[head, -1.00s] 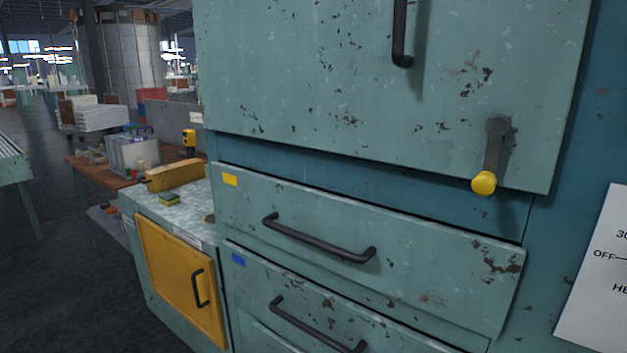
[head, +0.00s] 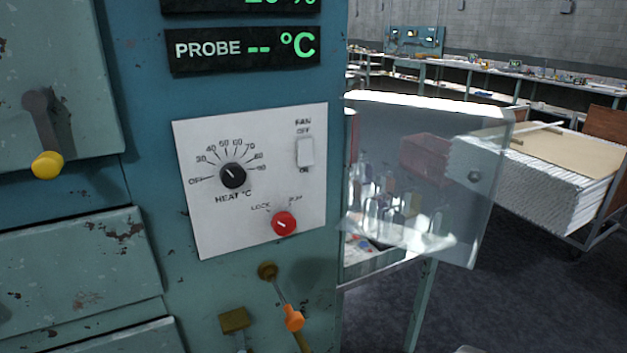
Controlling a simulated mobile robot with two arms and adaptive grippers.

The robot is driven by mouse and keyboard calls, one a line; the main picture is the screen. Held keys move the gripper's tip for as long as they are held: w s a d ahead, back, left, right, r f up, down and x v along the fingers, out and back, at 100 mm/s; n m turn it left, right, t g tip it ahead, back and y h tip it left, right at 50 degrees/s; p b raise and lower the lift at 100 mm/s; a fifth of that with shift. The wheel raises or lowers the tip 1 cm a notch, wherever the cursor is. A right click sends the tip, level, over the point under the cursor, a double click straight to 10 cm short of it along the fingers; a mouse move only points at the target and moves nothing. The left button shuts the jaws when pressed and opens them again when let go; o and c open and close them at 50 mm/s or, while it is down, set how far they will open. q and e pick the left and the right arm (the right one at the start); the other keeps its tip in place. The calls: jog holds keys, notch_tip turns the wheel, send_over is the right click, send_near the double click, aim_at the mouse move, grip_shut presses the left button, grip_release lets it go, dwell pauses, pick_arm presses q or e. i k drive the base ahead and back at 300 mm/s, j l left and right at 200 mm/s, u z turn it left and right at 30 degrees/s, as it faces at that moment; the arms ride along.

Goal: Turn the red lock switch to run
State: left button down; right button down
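The red lock switch (head: 284,223) is a round red knob low on the white control panel (head: 215,225). The panel labels LOCK to the knob's upper left and RUN to its upper right. A small light mark on the knob slants toward the upper left, on the LOCK side. Neither of my grippers shows in the head view.
The panel also has a black heat dial (head: 233,175) and a white fan switch (head: 305,152). An orange-tipped tool (head: 293,318) hangs below it. A yellow-knobbed lever (head: 47,165) is at left. A clear pane (head: 430,180) stands out at right.

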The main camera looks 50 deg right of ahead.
aim_at(283, 222)
jog(key=z, duration=1.2)
